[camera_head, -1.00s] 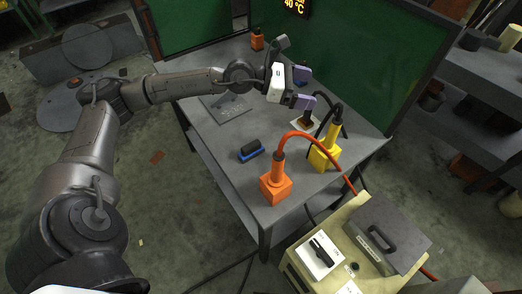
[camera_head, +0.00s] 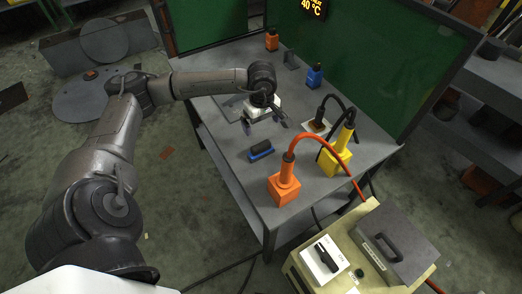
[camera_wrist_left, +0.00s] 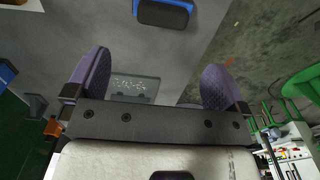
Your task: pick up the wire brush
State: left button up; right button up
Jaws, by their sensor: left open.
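A small black and blue block, which looks like the wire brush (camera_head: 260,150), lies on the grey table near its left front edge. Its bristles cannot be made out. My left gripper (camera_head: 264,126) is open and empty above the table, just behind the brush in the head view. In the left wrist view its purple finger pads (camera_wrist_left: 157,68) are wide apart, with the brush beyond them and not between them. My right gripper is not in view.
An orange block (camera_head: 284,188) with a hose and a yellow block (camera_head: 335,160) stand to the brush's right. A blue bottle-like part (camera_head: 315,76) stands at the back. A flat marked plate (camera_wrist_left: 135,88) lies on the table. A beige case (camera_head: 357,245) is at front right.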

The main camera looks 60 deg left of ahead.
aim_at(261, 144)
pick_arm(q)
notch_tip(261, 144, down, 7)
jog(key=shift+r+b, duration=0.1)
jog(key=shift+b, duration=0.35)
jog(key=shift+s+d+f+b, duration=0.1)
jog(key=shift+f+b, duration=0.2)
jog(key=shift+f, duration=1)
jog(key=shift+s+d+f+b, duration=0.1)
jog(key=shift+f+b, duration=0.15)
jog(key=shift+f, duration=1)
jog(key=c, duration=0.9)
jog(key=shift+r, duration=0.2)
jog(key=shift+a+r, duration=0.1)
jog(key=shift+r, duration=0.55)
notch_tip(261, 144, up, 3)
jog(key=shift+f+p, duration=0.2)
jog(key=shift+p, duration=0.35)
jog(key=w+d+r, duration=0.1)
jog(key=d+r, duration=0.1)
jog(key=d, duration=0.1)
jog(key=w+d+r+p, duration=0.1)
jog(key=d+r, duration=0.1)
jog(key=d, duration=0.2)
jog(key=w+d+r, duration=0.2)
jog(key=d, duration=0.2)
jog(key=shift+w+r+p, duration=0.1)
jog(key=shift+r+p, duration=0.25)
jog(key=shift+r, duration=0.05)
